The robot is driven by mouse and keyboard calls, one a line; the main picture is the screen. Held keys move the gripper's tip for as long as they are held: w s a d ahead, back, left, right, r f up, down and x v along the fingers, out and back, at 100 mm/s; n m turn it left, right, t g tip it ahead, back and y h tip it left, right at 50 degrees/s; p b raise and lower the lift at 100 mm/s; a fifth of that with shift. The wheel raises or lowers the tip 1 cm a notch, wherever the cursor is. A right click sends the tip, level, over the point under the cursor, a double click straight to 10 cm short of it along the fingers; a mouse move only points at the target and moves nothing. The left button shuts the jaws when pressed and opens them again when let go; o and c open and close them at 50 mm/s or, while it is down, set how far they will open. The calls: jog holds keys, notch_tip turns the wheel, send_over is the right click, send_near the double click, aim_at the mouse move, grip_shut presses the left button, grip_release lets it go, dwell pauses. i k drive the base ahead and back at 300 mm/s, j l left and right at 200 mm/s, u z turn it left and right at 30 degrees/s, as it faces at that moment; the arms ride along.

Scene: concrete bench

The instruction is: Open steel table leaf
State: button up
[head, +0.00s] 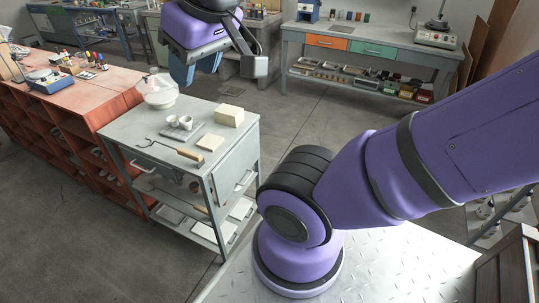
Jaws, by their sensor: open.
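The steel table (120,133) stands left of centre, a grey metal cart with a shelf below. Its leaf (228,172) appears to be the panel hanging down on the right side, with a pale bar handle (245,181) on its face. My gripper (220,76) is at the top of the view, above and beyond the table, well apart from the leaf. Its jaws are open, and I see nothing between them.
On the tabletop are a cream block (230,115), a smaller slab (210,142), cups (186,122), a wooden-handled tool (190,154) and a white bowl (160,98). A red-brown bench (80,97) adjoins on the left. A drawer bench (375,50) stands behind; floor (310,115) between is clear.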

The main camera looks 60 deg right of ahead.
aim_at(228, 174)
jog(key=z, duration=1.1)
